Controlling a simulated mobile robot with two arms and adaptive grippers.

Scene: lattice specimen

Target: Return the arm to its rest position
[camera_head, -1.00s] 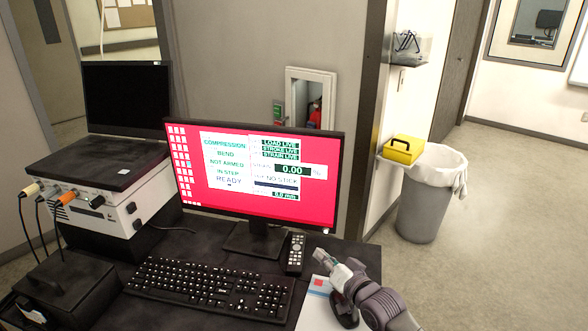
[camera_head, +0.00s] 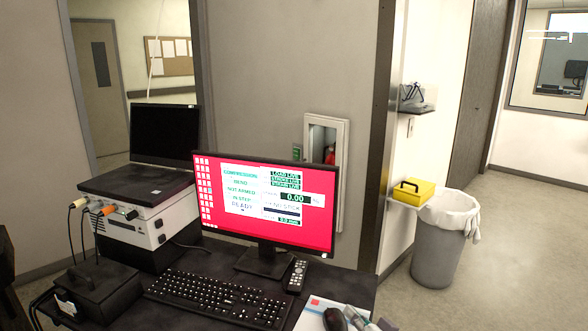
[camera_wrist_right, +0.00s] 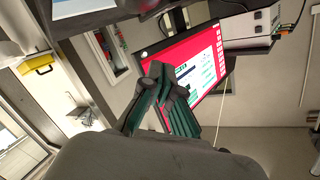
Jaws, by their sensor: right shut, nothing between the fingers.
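My left gripper is not seen in either view.
A dark desk (camera_head: 215,262) carries the monitor (camera_head: 262,208), a keyboard (camera_head: 218,299), a remote (camera_head: 297,275) and a white instrument box (camera_head: 135,225) with a laptop (camera_head: 165,138) on it. Floor further right is clear.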

